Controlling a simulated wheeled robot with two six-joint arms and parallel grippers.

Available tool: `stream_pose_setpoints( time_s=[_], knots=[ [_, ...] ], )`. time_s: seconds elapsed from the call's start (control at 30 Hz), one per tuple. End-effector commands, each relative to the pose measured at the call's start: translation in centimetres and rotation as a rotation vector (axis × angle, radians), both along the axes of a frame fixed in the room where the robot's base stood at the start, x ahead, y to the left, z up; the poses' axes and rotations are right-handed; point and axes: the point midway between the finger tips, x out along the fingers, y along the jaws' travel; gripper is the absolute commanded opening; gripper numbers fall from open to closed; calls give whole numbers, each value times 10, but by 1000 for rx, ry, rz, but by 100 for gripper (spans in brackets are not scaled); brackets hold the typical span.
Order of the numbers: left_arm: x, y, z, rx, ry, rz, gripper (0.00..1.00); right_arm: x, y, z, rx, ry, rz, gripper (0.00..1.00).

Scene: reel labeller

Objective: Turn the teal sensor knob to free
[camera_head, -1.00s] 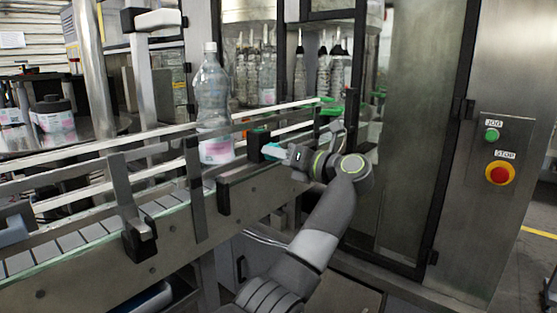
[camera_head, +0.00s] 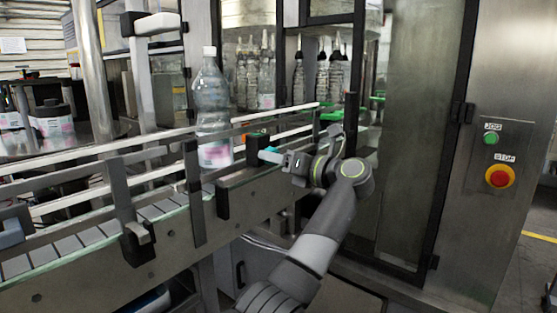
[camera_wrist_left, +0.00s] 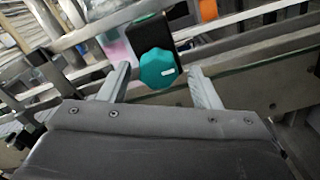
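The teal knob (camera_wrist_left: 158,68) sits on the face of a black sensor box (camera_wrist_left: 150,36) in the left wrist view. A short white mark on it lies nearly level, towards its right side. In the head view the black box (camera_head: 257,144) is mounted at the conveyor rail, and the knob is largely hidden by my gripper. My left gripper (camera_wrist_left: 158,72) is open. Its two fingers stand either side of the knob, with a visible gap on each side. In the head view the left gripper (camera_head: 274,157) is right at the box. My right gripper is not in view.
A clear bottle (camera_head: 213,105) with a pink label stands on the conveyor just left of the box. Metal guide rails (camera_head: 100,165) run along the conveyor. A dark-framed machine door (camera_head: 420,140) is behind my arm. A control panel has a red stop button (camera_head: 500,175).

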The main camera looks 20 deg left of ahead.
Motion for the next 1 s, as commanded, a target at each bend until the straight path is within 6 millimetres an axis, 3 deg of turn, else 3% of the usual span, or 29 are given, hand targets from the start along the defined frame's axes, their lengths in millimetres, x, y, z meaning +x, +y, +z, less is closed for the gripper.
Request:
stream_pose_setpoints(
  time_s=[0.23,0.37,1.0],
  knots=[
    [0,-1,1,2,-2,0,57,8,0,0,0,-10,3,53],
    [-4,-12,0,1,-1,-3,57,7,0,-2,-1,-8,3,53],
    [-52,-144,1,2,-1,-3,57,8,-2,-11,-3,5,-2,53]
  ],
)
